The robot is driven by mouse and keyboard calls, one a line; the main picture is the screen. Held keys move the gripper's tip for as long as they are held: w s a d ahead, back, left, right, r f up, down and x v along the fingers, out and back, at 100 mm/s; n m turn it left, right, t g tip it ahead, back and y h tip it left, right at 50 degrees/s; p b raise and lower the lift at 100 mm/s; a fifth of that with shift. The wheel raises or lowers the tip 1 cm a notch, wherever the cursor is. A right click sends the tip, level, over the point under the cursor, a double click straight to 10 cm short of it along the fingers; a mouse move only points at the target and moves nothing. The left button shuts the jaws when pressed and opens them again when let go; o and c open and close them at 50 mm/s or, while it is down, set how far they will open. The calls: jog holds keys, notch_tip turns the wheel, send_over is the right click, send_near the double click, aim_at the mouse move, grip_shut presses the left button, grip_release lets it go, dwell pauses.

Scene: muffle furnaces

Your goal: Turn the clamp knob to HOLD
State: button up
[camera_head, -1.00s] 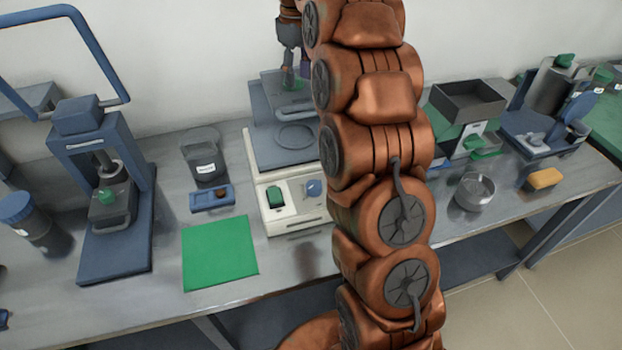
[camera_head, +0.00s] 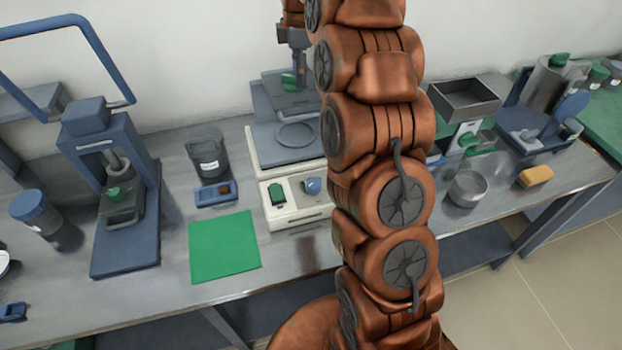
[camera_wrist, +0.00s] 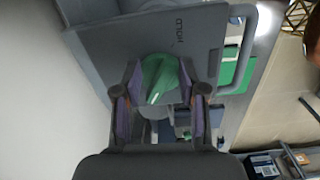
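The clamp knob (camera_wrist: 160,78) is green, on a grey plate (camera_wrist: 205,38) marked HOLD in the wrist view. A lighter ridge on the knob runs at a slant and does not clearly point at the word. My gripper (camera_wrist: 161,88) has one finger on each side of the knob, with the tips close to its sides. Whether they touch it cannot be told. In the head view, my gripper (camera_head: 294,62) reaches down to the green knob (camera_head: 289,82) on the upper part of the blue-grey device behind the white control box. Part of that device is hidden by my arm.
The white control box (camera_head: 297,220) has a green switch (camera_head: 277,194) and a blue knob (camera_head: 311,186). A blue press (camera_head: 118,235) stands at left, near a green mat (camera_head: 224,262). A metal bowl (camera_head: 467,189) and yellow sponge (camera_head: 536,176) lie at right.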

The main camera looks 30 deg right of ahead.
jog(key=n+p, duration=0.3)
jog(key=n, duration=0.1)
jog(key=shift+w+r, duration=0.2)
jog(key=shift+w, duration=0.05)
jog(key=shift+w+f+n+p, duration=0.1)
jog(key=shift+n+p, duration=0.45)
jog(key=shift+n, duration=0.2)
jog(key=shift+w+f+n+p, duration=0.1)
jog(key=shift+n+p, duration=0.4)
jog(key=shift+n, duration=0.25)
jog(key=shift+r+b, duration=1.25)
jog(key=shift+r, duration=2.6)
jog(key=s+a+f+m+b, duration=0.2)
jog(key=s+a+f+m, duration=0.1)
jog(key=s, duration=0.7)
jog(key=s+a+f+m+g+b, duration=0.1)
jog(key=s+a+f+m, duration=0.3)
jog(key=s+m, duration=0.3)
jog(key=s+a+f+m+b, duration=0.2)
jog(key=s+a+f+m, duration=0.2)
jog(key=s, duration=0.9)
jog(key=shift+s+a+m+b, duration=0.3)
jog(key=shift+a+m+b, duration=0.05)
jog(key=shift+a+m, duration=0.55)
